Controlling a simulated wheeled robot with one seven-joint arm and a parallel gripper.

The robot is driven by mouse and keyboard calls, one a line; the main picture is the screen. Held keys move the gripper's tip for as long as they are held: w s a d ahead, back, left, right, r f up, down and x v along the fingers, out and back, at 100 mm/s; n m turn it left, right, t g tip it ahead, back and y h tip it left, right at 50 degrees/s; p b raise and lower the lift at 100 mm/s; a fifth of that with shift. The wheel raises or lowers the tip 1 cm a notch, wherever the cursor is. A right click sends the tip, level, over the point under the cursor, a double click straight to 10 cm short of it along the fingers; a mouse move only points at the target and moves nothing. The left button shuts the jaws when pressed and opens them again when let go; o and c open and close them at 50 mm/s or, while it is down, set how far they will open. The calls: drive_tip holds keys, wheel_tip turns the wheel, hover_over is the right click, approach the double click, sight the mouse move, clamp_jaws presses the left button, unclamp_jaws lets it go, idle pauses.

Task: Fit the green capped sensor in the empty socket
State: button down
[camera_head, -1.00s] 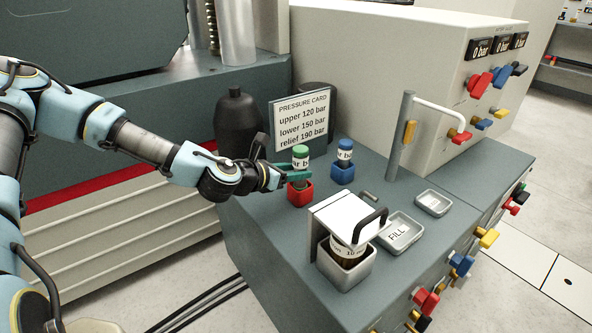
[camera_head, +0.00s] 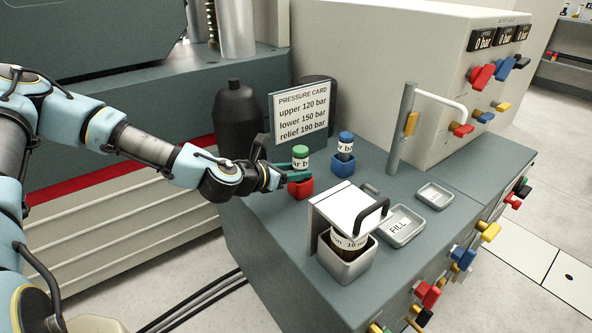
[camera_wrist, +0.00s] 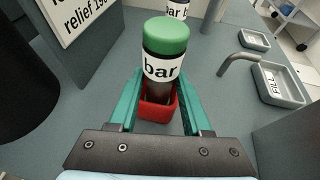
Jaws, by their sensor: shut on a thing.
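The green capped sensor (camera_head: 300,155) stands upright over the red socket (camera_head: 300,188). In the wrist view the sensor (camera_wrist: 163,58) has a white "bar" label and a dark lower body. My gripper (camera_head: 297,172) is shut on this lower body, with a teal finger on each side. The sensor's lower end appears to reach into the opening of the red socket (camera_wrist: 157,110). How deep it sits is hidden by the fingers and the socket's rim. A blue capped sensor (camera_head: 346,143) stands in a blue socket (camera_head: 343,165) to the right.
A pressure card (camera_head: 301,112) and a dark bottle (camera_head: 237,125) stand behind my gripper. A metal holder with a white cover and black handle (camera_head: 350,210) is in front. A FILL tray (camera_head: 401,224) and a post with a white handle (camera_head: 403,130) are to the right.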

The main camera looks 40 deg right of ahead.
drive_tip(key=shift+f, duration=0.4)
drive_tip(key=shift+c, duration=1.3)
unclamp_jaws()
drive_tip(key=shift+f, duration=0.1)
drive_tip(key=shift+w+a, duration=0.1)
drive_tip(key=shift+a, duration=0.05)
drive_tip(key=v, duration=1)
drive_tip(key=shift+a+r, duration=0.25)
drive_tip(key=shift+r, duration=0.05)
